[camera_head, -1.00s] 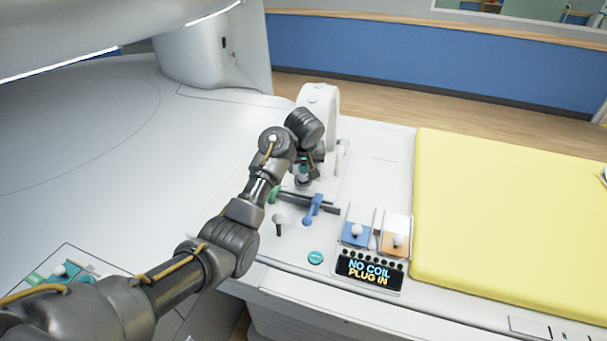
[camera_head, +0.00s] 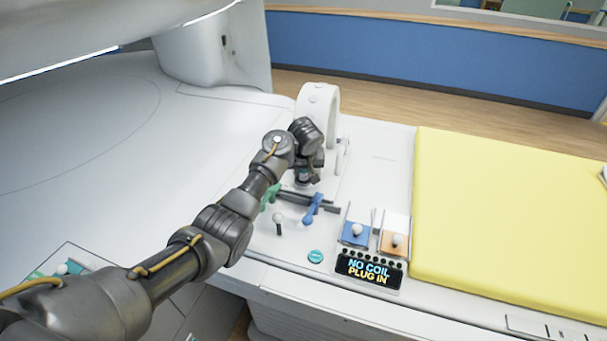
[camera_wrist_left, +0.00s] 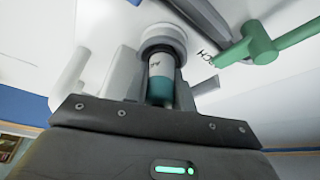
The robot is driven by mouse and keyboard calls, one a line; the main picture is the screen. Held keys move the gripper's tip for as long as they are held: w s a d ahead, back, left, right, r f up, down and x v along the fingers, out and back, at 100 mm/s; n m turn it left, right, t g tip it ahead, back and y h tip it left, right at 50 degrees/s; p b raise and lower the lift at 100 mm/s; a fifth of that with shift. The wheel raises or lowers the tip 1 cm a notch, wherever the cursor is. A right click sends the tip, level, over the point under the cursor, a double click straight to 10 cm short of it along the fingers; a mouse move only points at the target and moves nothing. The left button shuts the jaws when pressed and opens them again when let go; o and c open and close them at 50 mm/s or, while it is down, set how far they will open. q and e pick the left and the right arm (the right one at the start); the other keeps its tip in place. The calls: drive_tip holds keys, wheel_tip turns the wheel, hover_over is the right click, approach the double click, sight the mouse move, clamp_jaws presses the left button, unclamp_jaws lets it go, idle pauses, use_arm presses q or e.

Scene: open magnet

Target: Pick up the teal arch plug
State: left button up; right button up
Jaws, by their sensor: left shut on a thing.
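The teal arch plug (camera_wrist_left: 160,90) shows in the left wrist view as a short cylinder with a teal band and a grey-white part bearing dark lettering. Its far end meets a white round collar (camera_wrist_left: 163,37). My left gripper (camera_wrist_left: 150,70) is shut on the plug, with one pale finger on either side. In the head view my left gripper (camera_head: 303,177) points down at the white console, in front of the white arch (camera_head: 320,108). The plug is mostly hidden there by my wrist. I cannot tell whether it is seated or raised. My right gripper is not in view.
A green handle (camera_wrist_left: 255,45) lies close to my left gripper. A blue handle (camera_head: 313,208), a grey-topped lever (camera_head: 279,222), a teal button (camera_head: 316,257) and a display reading "NO COIL PLUG IN" (camera_head: 368,270) are nearer the front. A yellow pad (camera_head: 510,220) fills the right.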

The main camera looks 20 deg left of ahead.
use_arm(q)
drive_tip(key=shift+r, duration=0.15)
clamp_jaws()
drive_tip(key=shift+r, duration=0.25)
wheel_tip(320, 180, up, 2)
drive_tip(key=shift+r+b, duration=0.1)
drive_tip(key=shift+b, duration=0.7)
drive_tip(key=s+r+p, duration=1)
drive_tip(key=s+p, duration=0.1)
drive_tip(key=s, duration=0.3)
drive_tip(key=shift+a, duration=0.2)
drive_tip(key=shift+s+f, duration=0.1)
